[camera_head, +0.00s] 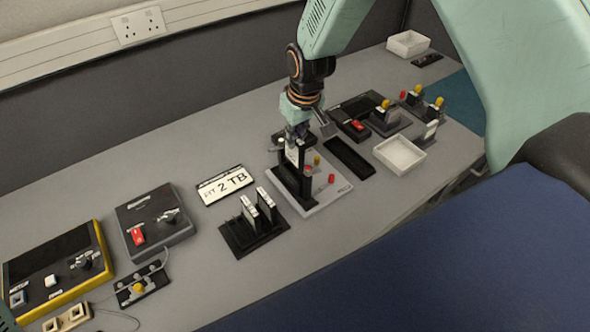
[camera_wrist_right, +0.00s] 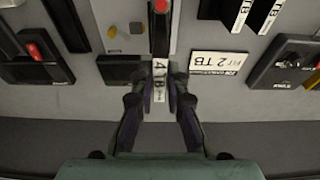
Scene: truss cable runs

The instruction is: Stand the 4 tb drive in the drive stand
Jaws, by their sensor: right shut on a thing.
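My right gripper (camera_head: 297,136) is shut on the 4 TB drive (camera_head: 292,154), held upright at a tall black frame (camera_head: 290,183) on a grey plate. In the right wrist view the fingers (camera_wrist_right: 160,84) close on both sides of the drive (camera_wrist_right: 159,88), and its white label reads 4 TB. I cannot tell whether the drive is still seated in the frame. A low black drive stand (camera_head: 238,241) holds two upright drives (camera_head: 257,207) to the left of the frame; its drives also show in the right wrist view (camera_wrist_right: 237,12).
A sign reading FIT 2 TB (camera_head: 225,185) lies behind the stand. Red and yellow knobs (camera_head: 316,161) stand on the frame's plate. A black tray (camera_head: 349,157) and white bin (camera_head: 399,155) lie to the right, and a grey control box (camera_head: 153,222) to the left.

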